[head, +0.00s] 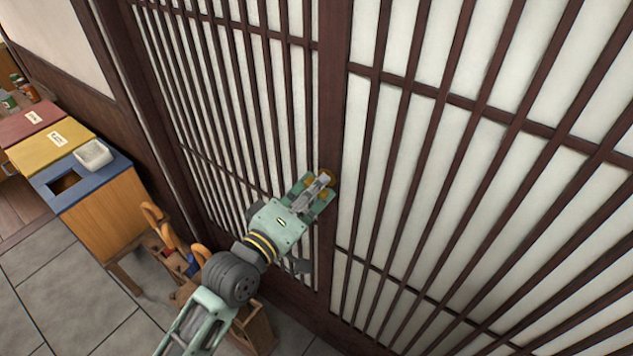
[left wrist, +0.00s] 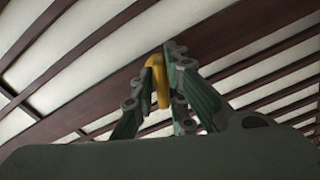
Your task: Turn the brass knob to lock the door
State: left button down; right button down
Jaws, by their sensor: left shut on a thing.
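The brass knob (head: 327,177) sits on the dark wooden stile of the lattice sliding door (head: 333,90). My left gripper (head: 318,190) is at the knob, with its green fingers on either side of it. In the left wrist view the knob (left wrist: 158,82) shows as a yellow upright piece between the two fingers (left wrist: 162,85), and the gripper is shut on it. The fingers hide part of the knob in the head view. My right gripper is in neither view.
Bins with red, yellow and blue (head: 85,178) tops stand at the left along the wall. A wooden rack (head: 262,325) with curved handles stands on the floor below my left arm, close to the door. Grey floor tiles (head: 60,270) lie clear at the lower left.

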pick_arm(q)
jog(key=m, duration=0.2)
jog(key=m+p, duration=0.1)
jog(key=m, duration=0.1)
jog(key=shift+f, duration=0.35)
jog(key=m+p, duration=0.2)
jog(key=m, duration=0.1)
jog(key=m+p, duration=0.1)
jog(key=m, duration=0.5)
jog(key=shift+a, duration=0.1)
jog(key=shift+m+p, duration=0.3)
jog(key=c, duration=1.8)
grip_release()
jog(key=shift+r, duration=0.15)
jog(key=v, duration=1.2)
